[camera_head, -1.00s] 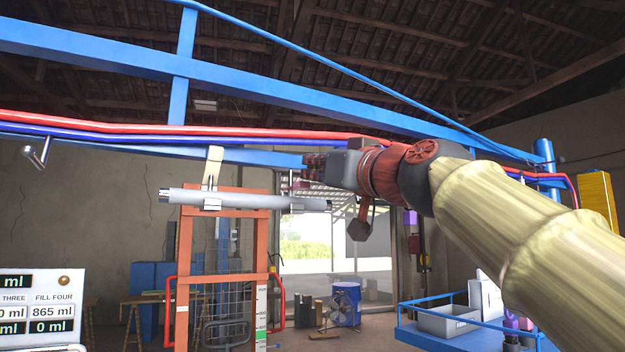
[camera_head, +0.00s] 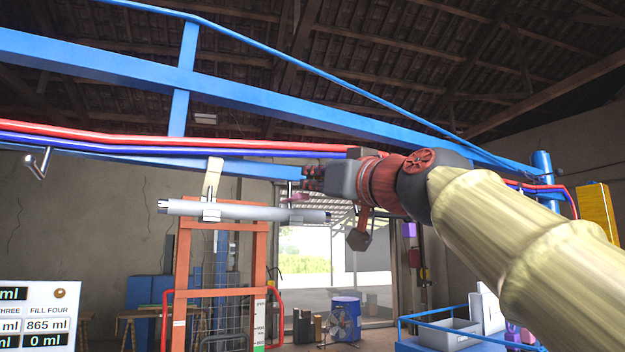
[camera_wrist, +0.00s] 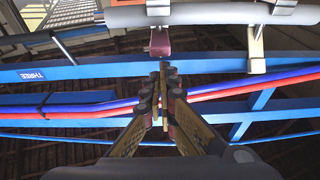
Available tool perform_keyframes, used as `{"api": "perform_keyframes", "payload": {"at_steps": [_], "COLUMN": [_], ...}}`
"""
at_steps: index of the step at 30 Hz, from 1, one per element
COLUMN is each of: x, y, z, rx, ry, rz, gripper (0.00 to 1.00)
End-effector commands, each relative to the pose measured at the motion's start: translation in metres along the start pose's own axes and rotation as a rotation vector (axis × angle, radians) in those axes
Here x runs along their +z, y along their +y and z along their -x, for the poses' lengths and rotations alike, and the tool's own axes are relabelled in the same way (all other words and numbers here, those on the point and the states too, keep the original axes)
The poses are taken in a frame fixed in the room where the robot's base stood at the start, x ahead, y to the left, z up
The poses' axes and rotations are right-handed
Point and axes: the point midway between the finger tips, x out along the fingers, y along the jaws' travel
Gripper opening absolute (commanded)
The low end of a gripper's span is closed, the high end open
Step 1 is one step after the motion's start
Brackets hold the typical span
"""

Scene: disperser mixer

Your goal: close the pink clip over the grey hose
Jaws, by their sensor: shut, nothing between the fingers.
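The grey hose (camera_head: 262,213) is a pale tube lying roughly level at mid-height in the head view. In the wrist view it crosses the top edge (camera_wrist: 215,14). The pink clip (camera_head: 298,198) stands up above the hose near its right end. In the wrist view its pink flap (camera_wrist: 159,43) points away from the hose, so it looks open. My gripper (camera_head: 309,178) is just above and right of the pink clip. In the wrist view my gripper (camera_wrist: 163,70) has its fingertips together and empty, just short of the flap; contact is hard to tell.
A cream clip (camera_head: 213,178) stands up on the hose further left. Red and blue pipes (camera_head: 150,143) and a blue beam (camera_head: 270,98) run behind and above. An orange frame (camera_head: 184,270) stands below the hose. A blue-railed cart (camera_head: 420,316) is at lower right.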

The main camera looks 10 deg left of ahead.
Motion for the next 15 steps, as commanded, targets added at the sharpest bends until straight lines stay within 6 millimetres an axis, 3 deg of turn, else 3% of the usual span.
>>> {"api": "perform_keyframes", "payload": {"at_steps": [8, 15], "x": [-0.040, -0.030], "y": [-0.003, -0.003], "z": [-0.004, 0.041], "rx": [0.002, 0.005], "ry": [0.001, 0.003], "rz": [0.001, 0.002], "gripper": [0.00, 0.00]}}
